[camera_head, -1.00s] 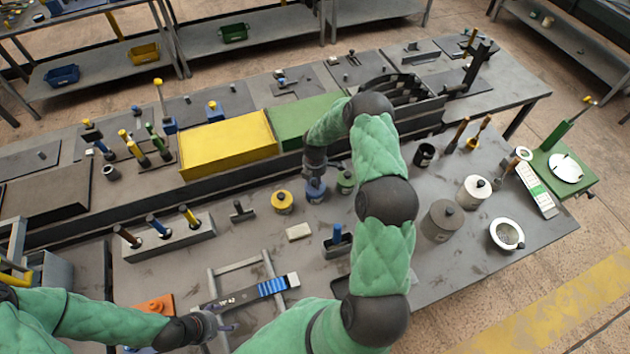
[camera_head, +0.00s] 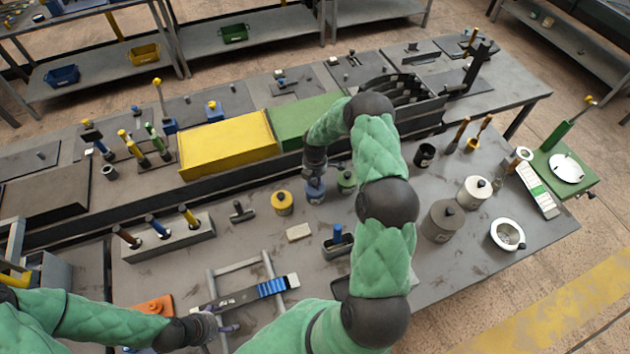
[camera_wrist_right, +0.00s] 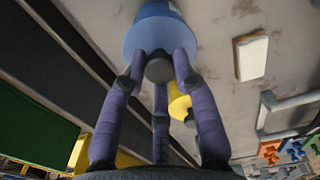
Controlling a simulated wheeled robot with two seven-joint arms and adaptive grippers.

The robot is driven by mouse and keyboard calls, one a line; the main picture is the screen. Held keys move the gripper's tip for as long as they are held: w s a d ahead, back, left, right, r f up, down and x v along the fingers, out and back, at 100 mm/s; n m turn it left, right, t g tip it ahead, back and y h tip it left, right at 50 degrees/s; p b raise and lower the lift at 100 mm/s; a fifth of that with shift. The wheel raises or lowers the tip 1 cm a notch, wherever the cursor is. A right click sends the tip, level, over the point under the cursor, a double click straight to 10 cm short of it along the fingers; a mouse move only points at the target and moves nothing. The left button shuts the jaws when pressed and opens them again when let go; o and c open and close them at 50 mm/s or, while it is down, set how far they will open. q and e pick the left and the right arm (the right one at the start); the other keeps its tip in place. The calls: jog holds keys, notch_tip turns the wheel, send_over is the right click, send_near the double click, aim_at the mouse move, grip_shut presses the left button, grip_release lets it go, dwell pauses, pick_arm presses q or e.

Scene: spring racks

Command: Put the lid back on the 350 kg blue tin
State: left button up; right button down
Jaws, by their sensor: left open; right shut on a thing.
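The blue tin (camera_head: 315,194) stands on the bench between a yellow tin (camera_head: 282,202) and a green tin (camera_head: 346,181). My right gripper (camera_head: 315,178) is right above it, pointing down. In the right wrist view its fingers are shut on the dark knob (camera_wrist_right: 159,68) of the blue lid (camera_wrist_right: 150,38). The lid is at the tin's top; I cannot tell whether it is fully seated. The tin's weight marking is not readable. My left gripper (camera_head: 229,328) is open and empty, low at the left, near a dark strip with a blue section (camera_head: 272,288).
A grey tin (camera_head: 442,222), a white tin (camera_head: 474,190) and an open white pot (camera_head: 507,234) stand to the right. A pale block (camera_head: 298,232) lies in front. A long yellow box (camera_head: 228,147) and green box (camera_head: 300,118) line the raised back shelf.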

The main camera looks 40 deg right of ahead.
jog(key=shift+f+b, duration=0.2)
jog(key=shift+b, duration=0.35)
dwell(1.1)
dwell(0.3)
jog(key=shift+c, duration=1.9)
grip_release()
jog(key=shift+r, duration=0.15)
jog(key=shift+r+p, duration=1.8)
jog(key=shift+r, duration=1.6)
grip_shut()
